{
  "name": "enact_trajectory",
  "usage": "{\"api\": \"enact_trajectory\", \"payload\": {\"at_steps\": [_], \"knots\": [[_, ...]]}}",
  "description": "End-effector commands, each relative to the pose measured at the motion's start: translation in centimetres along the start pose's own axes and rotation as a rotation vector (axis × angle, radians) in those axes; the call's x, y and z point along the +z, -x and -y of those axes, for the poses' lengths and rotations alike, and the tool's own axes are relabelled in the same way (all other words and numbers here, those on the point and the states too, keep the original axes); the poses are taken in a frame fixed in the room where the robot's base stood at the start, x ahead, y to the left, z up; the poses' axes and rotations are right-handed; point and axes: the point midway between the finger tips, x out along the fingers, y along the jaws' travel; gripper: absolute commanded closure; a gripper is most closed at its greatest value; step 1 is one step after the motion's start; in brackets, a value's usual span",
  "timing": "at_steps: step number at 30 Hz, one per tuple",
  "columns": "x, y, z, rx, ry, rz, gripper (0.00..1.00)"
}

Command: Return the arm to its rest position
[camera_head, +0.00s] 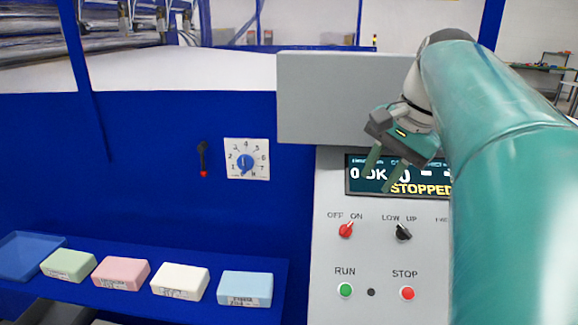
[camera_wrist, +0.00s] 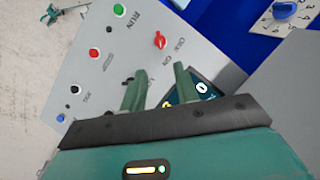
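My gripper (camera_head: 380,172) is in front of the control panel's dark display (camera_head: 400,187) in the head view, with its fingers pointing down. In the wrist view its two green fingers (camera_wrist: 158,78) stand apart with nothing between them. My teal arm comes in from the right and covers the panel's right side. The display reads "STOPPED"; part of it is hidden by the fingers.
The panel has a red OFF/ON knob (camera_head: 345,230), a black knob (camera_head: 403,231), a green RUN button (camera_head: 345,290) and a red STOP button (camera_head: 407,293). A blue dial (camera_head: 245,163) and a small red-tipped lever (camera_head: 203,160) are left. Foam blocks (camera_head: 180,281) and a blue tray (camera_head: 28,255) sit on a shelf.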

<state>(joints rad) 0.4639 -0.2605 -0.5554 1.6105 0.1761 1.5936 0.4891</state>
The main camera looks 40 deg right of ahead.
Motion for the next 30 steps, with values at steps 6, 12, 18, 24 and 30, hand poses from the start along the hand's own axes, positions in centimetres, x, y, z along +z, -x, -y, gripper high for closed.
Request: {"api": "enact_trajectory", "payload": {"at_steps": [6,12,18,24,30], "knots": [[0.0,0.0,0.0,0.000,0.000,0.000,0.69],[1.7,-1.7,1.2,-0.006,0.088,0.008,0.69],[10.2,-8.5,5.1,-0.030,0.493,0.009,0.69],[21.7,-15.8,5.7,-0.057,1.004,-0.041,0.69],[29.5,-21.1,3.1,-0.077,1.398,-0.116,0.69]]}}
